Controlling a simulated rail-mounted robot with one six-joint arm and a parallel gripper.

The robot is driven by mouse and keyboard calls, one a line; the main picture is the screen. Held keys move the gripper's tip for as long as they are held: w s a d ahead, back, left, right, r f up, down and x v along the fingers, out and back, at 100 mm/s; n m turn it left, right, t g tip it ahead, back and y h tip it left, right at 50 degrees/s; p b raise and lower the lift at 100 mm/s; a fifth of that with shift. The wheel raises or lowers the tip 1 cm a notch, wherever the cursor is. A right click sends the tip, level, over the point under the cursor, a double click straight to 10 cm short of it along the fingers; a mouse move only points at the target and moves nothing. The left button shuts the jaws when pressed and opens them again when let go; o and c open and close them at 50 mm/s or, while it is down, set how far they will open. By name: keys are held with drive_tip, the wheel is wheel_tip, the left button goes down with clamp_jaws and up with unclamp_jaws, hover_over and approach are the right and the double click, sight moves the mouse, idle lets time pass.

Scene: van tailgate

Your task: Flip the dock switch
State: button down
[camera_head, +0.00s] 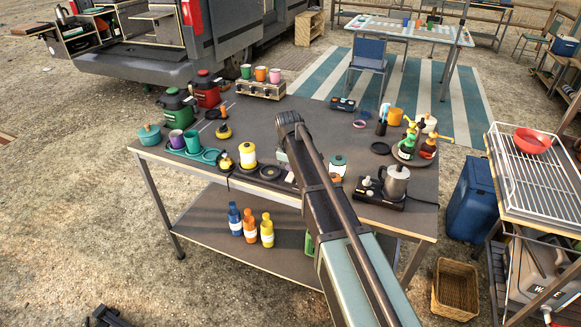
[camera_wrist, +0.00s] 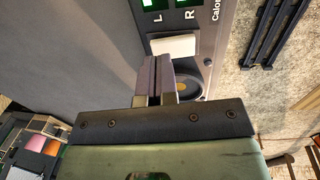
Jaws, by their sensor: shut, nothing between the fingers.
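In the wrist view my gripper (camera_wrist: 159,62) is shut and empty, its two dark fingers side by side. Its tips are right beside a white rocker-like switch (camera_wrist: 174,45) on a grey panel; I cannot tell whether they touch it. The panel (camera_wrist: 203,44) carries green-lit displays, the letters L and R, and part of a word, "Calor". A round black knob-like part (camera_wrist: 190,87) is partly hidden behind the fingers. In the head view my arm crosses the table's middle and hides what lies behind it; the gripper and the switch cannot be made out there.
The dark worktable (camera_head: 262,128) holds green and red jugs, cups, a kettle (camera_head: 396,182) on a burner, and bottles with pump tops. Colored bottles (camera_head: 250,228) stand on its lower shelf. A rack with a red bowl (camera_head: 532,140) is at right. Dark rails (camera_wrist: 272,35) lie beyond the panel.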

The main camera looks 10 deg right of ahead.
drive_tip(key=shift+w+f, duration=0.1)
drive_tip(key=shift+f, duration=0.75)
drive_tip(key=shift+d+r, duration=0.1)
drive_tip(key=shift+w+d+f+g+y+b, duration=0.15)
drive_tip(key=shift+w+f+g+y+b, duration=0.1)
drive_tip(key=shift+f+g+y+b, duration=0.4)
drive_tip(key=shift+s+r+h, duration=0.25)
drive_tip(key=shift+r, duration=0.05)
